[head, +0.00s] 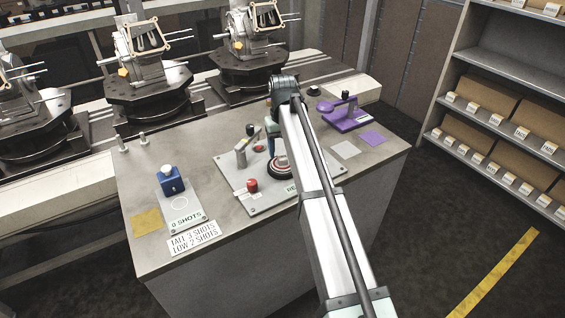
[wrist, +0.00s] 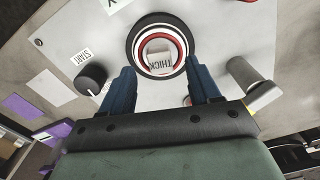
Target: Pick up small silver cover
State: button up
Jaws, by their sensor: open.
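No part is clearly recognisable as the small silver cover. In the wrist view, a small pale block labelled THICK (wrist: 159,55) sits inside a round black, white and red ringed seat (wrist: 133,41). The seat also shows in the head view (head: 275,172), partly hidden by my arm. My gripper (wrist: 162,75) is open and empty, its two blue fingers apart at the near edge of the ring, one on each side. The gap between the fingers and the block cannot be judged. In the head view my arm hides most of the gripper.
A grey lever with a cylindrical end (wrist: 247,80) stands close right of the fingers in the wrist view. A black START knob (wrist: 91,77) is at left. The bench also holds a blue block (head: 171,183), a red knob (head: 252,186) and a purple fixture (head: 343,114).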

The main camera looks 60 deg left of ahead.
aim_at(283, 157)
jog(key=shift+f, duration=1.6)
jog(key=shift+c, duration=0.3)
grip_shut()
jog(key=shift+r, duration=0.15)
notch_tip(283, 157, up, 10)
